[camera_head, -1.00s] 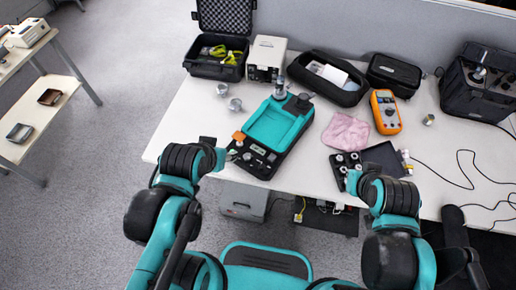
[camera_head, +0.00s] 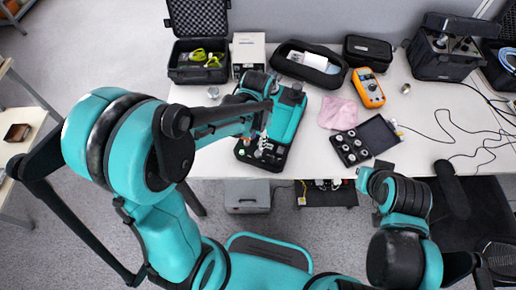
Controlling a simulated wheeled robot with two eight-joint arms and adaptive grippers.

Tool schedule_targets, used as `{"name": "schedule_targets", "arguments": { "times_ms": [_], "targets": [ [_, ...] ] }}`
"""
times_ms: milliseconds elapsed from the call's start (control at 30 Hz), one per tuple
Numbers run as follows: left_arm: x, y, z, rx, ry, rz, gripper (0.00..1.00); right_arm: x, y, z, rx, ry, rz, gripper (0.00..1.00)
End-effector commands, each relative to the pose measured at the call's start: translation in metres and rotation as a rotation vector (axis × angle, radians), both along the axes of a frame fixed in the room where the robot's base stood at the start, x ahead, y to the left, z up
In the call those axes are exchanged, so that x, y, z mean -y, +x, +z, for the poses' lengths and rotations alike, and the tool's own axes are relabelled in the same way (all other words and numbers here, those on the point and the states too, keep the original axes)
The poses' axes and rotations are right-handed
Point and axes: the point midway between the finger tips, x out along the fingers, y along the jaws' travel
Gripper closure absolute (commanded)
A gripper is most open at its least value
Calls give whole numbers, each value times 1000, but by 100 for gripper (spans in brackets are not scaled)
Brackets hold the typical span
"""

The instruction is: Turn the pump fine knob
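The device with a teal tray (camera_head: 288,118) and a black front panel stands on the white table; I take it to be the pump. My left arm reaches across it, and my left gripper (camera_head: 264,143) is over the front panel. The arm and gripper cover much of the panel, so I cannot make out the fine knob. The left fingers are too small to tell open from shut, or whether they touch anything. My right gripper (camera_head: 364,182) is near the table's front edge, away from the device; its fingers are unclear.
A black box of small round parts (camera_head: 352,147) lies right of the device. Behind it are a pink cloth (camera_head: 338,112), an orange multimeter (camera_head: 369,88) and an open black pouch (camera_head: 310,66). An open tool case (camera_head: 197,62) stands back left. Cables cross the right side.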

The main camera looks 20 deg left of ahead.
Motion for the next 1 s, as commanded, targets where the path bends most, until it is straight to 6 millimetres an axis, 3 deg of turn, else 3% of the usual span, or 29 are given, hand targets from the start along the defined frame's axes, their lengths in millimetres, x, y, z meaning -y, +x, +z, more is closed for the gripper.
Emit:
{"name": "schedule_targets", "arguments": {
  "times_ms": [167,400,600,967,1000],
  "targets": [
    [2,2,-15,-17,2,-20,66,0,0,-4,0,0,0,100],
    [2,2,-56,-16,2,-18,66,0,0,-22,0,0,0,100],
    [2,2,-79,-16,2,-17,66,0,0,-31,0,0,0,100],
    [1,2,-83,-15,1,-16,66,0,0,-32,0,0,0,100],
    [1,2,-83,-15,1,-16,76,0,0,-32,0,0,0,100]
  ]
}}
